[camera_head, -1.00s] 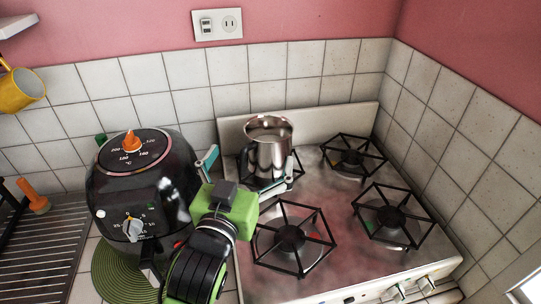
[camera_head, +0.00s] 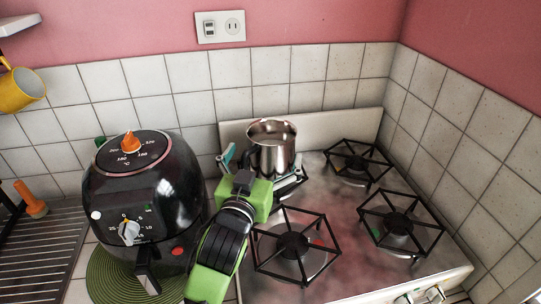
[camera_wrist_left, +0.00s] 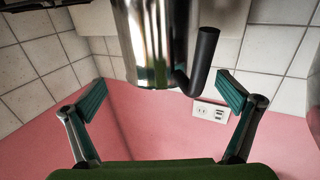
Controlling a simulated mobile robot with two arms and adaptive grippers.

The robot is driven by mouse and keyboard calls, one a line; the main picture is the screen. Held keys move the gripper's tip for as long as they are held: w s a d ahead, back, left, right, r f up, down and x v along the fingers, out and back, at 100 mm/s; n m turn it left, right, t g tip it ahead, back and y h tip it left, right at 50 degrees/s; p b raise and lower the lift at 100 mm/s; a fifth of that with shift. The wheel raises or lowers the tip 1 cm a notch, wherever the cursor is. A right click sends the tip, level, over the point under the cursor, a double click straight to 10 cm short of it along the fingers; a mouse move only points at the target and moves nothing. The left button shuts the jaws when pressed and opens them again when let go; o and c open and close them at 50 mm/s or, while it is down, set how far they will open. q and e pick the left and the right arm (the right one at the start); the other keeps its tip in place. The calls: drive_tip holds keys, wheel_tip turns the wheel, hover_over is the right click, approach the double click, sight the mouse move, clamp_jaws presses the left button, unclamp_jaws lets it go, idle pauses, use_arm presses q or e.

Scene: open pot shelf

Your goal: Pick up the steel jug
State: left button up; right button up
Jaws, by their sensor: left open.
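The steel jug (camera_head: 276,150) stands upright on the back left burner of the stove, with its dark handle on its left side in the head view. My left gripper (camera_head: 262,172) is open just in front of the jug, with one finger left of the handle and the other at the jug's lower right. In the left wrist view the jug (camera_wrist_left: 150,40) and its black handle (camera_wrist_left: 203,62) lie ahead, between the lines of the spread fingers (camera_wrist_left: 165,95). I cannot tell whether a finger touches it. My right gripper is not in view.
A black air fryer (camera_head: 145,195) stands close to the left of my arm on a green round mat (camera_head: 108,278). The other burners (camera_head: 398,223) are empty. Tiled walls (camera_head: 335,90) close off the back and right. A yellow mug (camera_head: 20,90) hangs at the far left.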

use_arm(q)
drive_tip(key=shift+w+d+r, duration=0.15)
drive_tip(key=shift+w, duration=0.4)
drive_tip(key=p+x, duration=0.1)
drive_tip(key=x, duration=0.3)
drive_tip(key=shift+w, duration=0.25)
drive_tip(key=c, duration=1.6)
drive_tip(key=shift+s+r, duration=0.1)
drive_tip(key=shift+r, duration=0.05)
drive_tip(key=c, duration=0.6)
drive_tip(key=shift+o, duration=0.2)
